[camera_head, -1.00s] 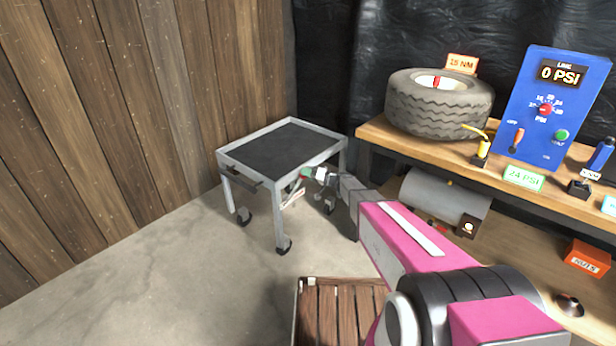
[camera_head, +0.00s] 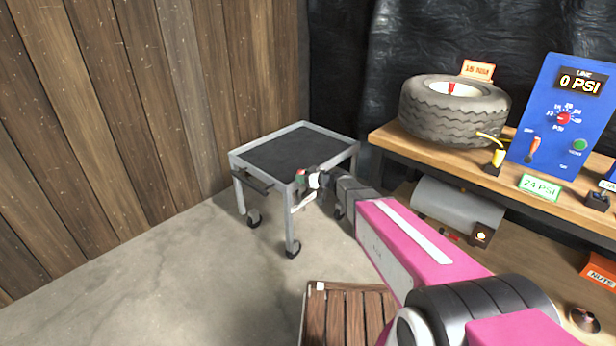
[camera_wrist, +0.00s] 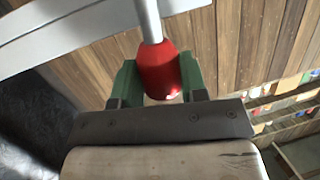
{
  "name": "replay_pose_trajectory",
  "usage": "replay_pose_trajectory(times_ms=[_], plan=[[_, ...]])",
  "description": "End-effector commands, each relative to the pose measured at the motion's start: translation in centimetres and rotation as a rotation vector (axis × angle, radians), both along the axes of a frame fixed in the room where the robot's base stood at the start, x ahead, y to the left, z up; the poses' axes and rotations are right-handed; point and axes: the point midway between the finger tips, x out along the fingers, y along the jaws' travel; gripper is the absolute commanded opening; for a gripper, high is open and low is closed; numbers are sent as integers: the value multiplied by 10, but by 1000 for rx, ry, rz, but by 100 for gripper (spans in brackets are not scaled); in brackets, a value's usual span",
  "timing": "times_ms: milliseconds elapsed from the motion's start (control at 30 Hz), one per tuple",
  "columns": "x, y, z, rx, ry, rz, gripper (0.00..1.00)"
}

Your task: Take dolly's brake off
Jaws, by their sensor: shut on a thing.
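The dolly (camera_head: 262,183) is a grey metal cart with a dark top, standing on casters by the wooden wall in the head view. Its brake lever has a red knob (camera_wrist: 158,72) on a grey rod (camera_wrist: 149,20), seen close up in the wrist view. My gripper (camera_wrist: 158,90) has green fingers and is shut on the red knob, one finger on each side. In the head view my gripper (camera_head: 303,178) is at the cart's near right corner. The lower end of the brake is hidden there by my arm.
A workbench (camera_head: 400,140) on the right bears a tire (camera_head: 455,112) and a blue gauge panel (camera_head: 562,115) reading 0 PSI. A grey tank (camera_head: 455,205) is under it. A wooden crate (camera_head: 345,315) stands in front. Concrete floor left of the crate is clear.

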Motion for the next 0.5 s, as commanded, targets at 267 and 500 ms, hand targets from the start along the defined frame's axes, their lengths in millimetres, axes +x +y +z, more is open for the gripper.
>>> replay_pose_trajectory(times_ms=[267,500], plan=[[-12,9,1,-64,-81,0,0],[-14,11,1,-81,-103,2,0]])
